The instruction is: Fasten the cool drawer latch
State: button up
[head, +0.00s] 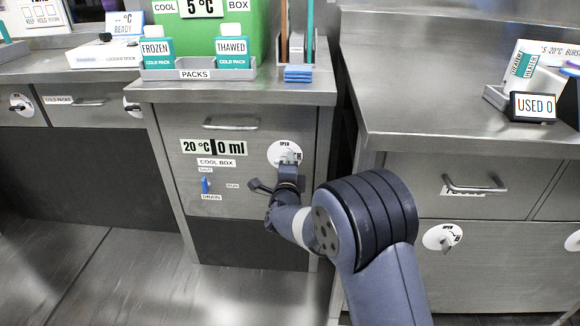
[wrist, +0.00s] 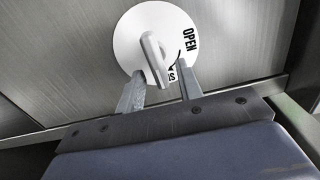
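The latch is a round white dial (head: 284,152) with a grey lever, at the upper right of the steel cool box front (head: 250,180). In the wrist view the dial (wrist: 128,45) carries the word OPEN at its right. Its lever (wrist: 155,60) stands near upright, slightly tilted. My gripper (head: 288,165) is in front of the dial. In the wrist view my gripper (wrist: 159,72) is open, one finger either side of the lever's lower end, with gaps showing. The second dial word is partly hidden by the right finger. I cannot tell how deep the fingers reach.
A bar handle (head: 231,125) sits above the 20 °C, 0 ml display (head: 213,147). A blue drain lever (head: 205,186) is at the lower left. The counter above holds a packs tray (head: 195,74). The right cabinet has another dial (head: 442,238). Floor (head: 110,260) is clear at left.

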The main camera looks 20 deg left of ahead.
jog(key=shift+s, duration=0.1)
jog(key=p+v, duration=0.2)
jog(key=v, duration=0.8)
jog(key=shift+s+p, duration=0.3)
jog(key=shift+p, duration=0.1)
jog(key=shift+d, duration=0.15)
jog(key=b+x, duration=0.2)
jog(key=x, duration=0.9)
jog(key=shift+b, duration=0.4)
jog(key=shift+s, duration=0.15)
